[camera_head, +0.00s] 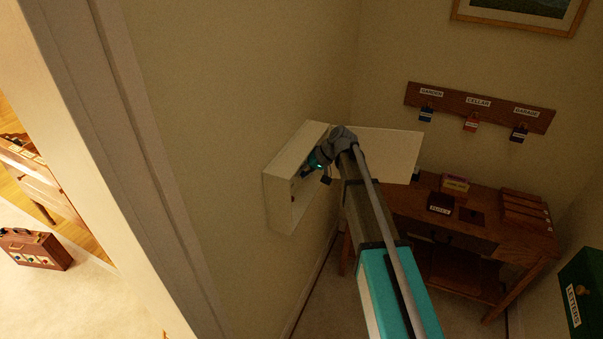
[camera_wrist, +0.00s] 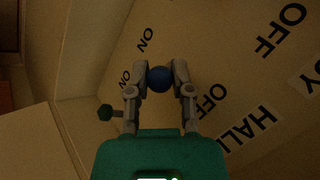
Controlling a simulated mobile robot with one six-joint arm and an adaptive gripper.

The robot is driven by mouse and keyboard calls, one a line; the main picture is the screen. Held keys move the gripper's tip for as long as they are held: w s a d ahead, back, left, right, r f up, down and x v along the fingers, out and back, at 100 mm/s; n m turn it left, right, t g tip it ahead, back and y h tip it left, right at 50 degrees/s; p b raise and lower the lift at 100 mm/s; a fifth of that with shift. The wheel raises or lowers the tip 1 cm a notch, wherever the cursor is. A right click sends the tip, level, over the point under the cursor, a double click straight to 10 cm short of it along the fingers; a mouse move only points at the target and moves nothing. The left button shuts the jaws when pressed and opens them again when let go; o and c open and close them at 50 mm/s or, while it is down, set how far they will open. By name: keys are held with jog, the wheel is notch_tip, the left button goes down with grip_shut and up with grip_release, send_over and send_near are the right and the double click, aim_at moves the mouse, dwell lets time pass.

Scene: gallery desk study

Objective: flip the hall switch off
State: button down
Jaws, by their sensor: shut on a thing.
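A white switch box (camera_head: 285,195) is on the wall, with its door (camera_head: 385,150) open to the right. My gripper (camera_head: 308,171) reaches inside. In the wrist view, my gripper (camera_wrist: 160,72) is shut on a blue round knob (camera_wrist: 159,79). The panel (camera_wrist: 215,55) carries ON labels at the left, OFF labels towards the right, a HALL label (camera_wrist: 247,130) and a partly cut-off label ending in Y. Which label belongs to the blue knob is not certain from this angle.
A wooden desk (camera_head: 470,215) with small boxes stands right of the switch box. A key rack (camera_head: 480,107) with three tagged padlocks hangs above it. A green LETTERS box (camera_head: 583,290) is at far right.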

jog(key=shift+c, duration=2.4)
grip_release()
jog(key=shift+r, duration=0.1)
